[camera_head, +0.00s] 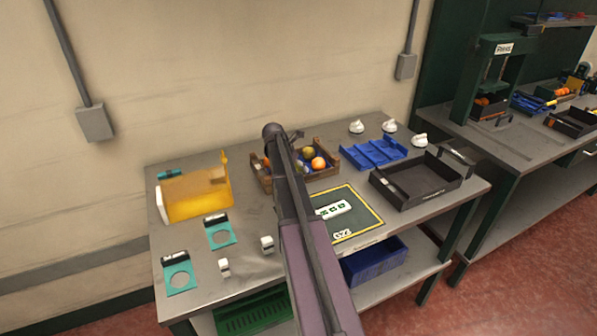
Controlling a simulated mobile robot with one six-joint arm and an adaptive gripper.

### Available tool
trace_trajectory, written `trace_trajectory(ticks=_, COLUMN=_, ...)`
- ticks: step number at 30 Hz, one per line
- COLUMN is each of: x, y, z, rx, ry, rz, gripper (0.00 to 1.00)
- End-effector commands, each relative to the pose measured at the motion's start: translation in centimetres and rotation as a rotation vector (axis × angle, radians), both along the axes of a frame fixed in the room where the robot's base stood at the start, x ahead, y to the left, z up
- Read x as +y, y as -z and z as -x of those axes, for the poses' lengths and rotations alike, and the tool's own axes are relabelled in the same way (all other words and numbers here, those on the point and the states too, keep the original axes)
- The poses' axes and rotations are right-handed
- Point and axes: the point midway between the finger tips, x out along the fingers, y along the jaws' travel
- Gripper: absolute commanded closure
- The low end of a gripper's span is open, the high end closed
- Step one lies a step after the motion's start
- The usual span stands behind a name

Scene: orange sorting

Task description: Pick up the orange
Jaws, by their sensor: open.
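A bright orange (318,163) lies in the right part of a brown wooden crate (335,172) at the back of the near table. Another orange-coloured round fruit (266,162) shows at the crate's left, partly hidden by my arm. A yellowish fruit (308,153) lies just behind the bright orange. My arm reaches up from the bottom middle and covers part of the crate. Only a small dark part of my gripper (297,135) shows near the arm's far end, above the crate in the picture. The gripper is open, and nothing is seen in it.
A blue divided tray (373,153) and a black tray (438,190) stand right of the crate. A dark mat (367,217) lies in front. A yellow translucent box (197,193) and teal stands (219,238) are at left. White bulb-like items (356,127) stand at the back.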

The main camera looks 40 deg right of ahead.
Motion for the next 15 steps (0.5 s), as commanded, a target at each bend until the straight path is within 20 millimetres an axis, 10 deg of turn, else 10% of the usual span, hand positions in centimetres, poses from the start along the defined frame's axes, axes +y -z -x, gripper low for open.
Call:
trace_trajectory(ticks=6, x=0.03, y=0.00, z=-0.01, rx=0.000, ry=0.000, rz=0.000, gripper=0.00)
trace_trajectory(ticks=15, x=0.04, y=0.00, z=-0.03, rx=0.000, ry=0.000, rz=0.000, gripper=0.74)
